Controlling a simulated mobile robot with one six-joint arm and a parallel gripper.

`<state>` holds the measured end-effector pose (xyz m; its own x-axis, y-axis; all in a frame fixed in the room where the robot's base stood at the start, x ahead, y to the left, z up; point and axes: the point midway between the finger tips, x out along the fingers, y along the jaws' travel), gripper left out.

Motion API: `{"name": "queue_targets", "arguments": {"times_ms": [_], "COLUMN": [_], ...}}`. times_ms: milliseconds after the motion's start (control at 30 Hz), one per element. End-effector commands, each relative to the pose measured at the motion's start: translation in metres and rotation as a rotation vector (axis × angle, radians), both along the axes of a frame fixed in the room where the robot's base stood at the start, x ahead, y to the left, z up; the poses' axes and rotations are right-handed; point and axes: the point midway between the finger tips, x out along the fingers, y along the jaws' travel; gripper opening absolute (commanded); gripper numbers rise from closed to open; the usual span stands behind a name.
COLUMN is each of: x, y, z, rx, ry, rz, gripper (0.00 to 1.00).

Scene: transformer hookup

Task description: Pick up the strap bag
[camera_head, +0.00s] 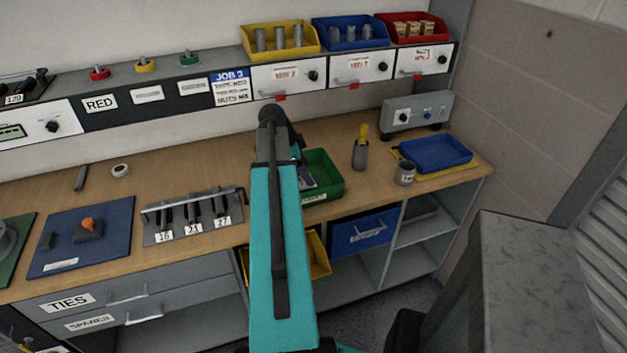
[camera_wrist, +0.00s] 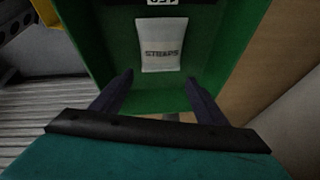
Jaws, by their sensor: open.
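The strap bag (camera_wrist: 161,45) is a pale flat packet marked "STRAPS". In the wrist view it lies inside the green bin (camera_wrist: 108,85), near its far wall. My gripper (camera_wrist: 158,84) is open, with its two dark fingers apart and nothing between them. The fingertips point toward the bag and stop short of it in the picture. In the head view my arm covers the left part of the green bin (camera_head: 327,182), and the bag is mostly hidden there.
The bin stands on the wooden bench (camera_head: 215,160). A row of numbered tools (camera_head: 192,217) is to its left. A grey holder with a yellow tool (camera_head: 361,150), a grey cup (camera_head: 404,174) and a blue tray (camera_head: 436,154) stand to its right. A shelf with drawers (camera_head: 360,68) runs behind.

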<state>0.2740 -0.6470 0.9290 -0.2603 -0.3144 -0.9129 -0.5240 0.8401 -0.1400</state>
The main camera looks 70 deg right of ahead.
Motion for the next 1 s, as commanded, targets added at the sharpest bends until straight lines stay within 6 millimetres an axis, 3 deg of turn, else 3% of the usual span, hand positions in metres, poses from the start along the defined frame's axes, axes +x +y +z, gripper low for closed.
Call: {"name": "queue_targets", "arguments": {"times_ms": [333, 1000], "x": [-0.002, -0.014], "y": [-0.004, -0.021], "z": [-0.005, -0.046], "rx": [0.000, -0.001], "ry": [0.000, 0.000], "rz": [0.001, 0.001], "gripper": [0.67, 0.67]}}
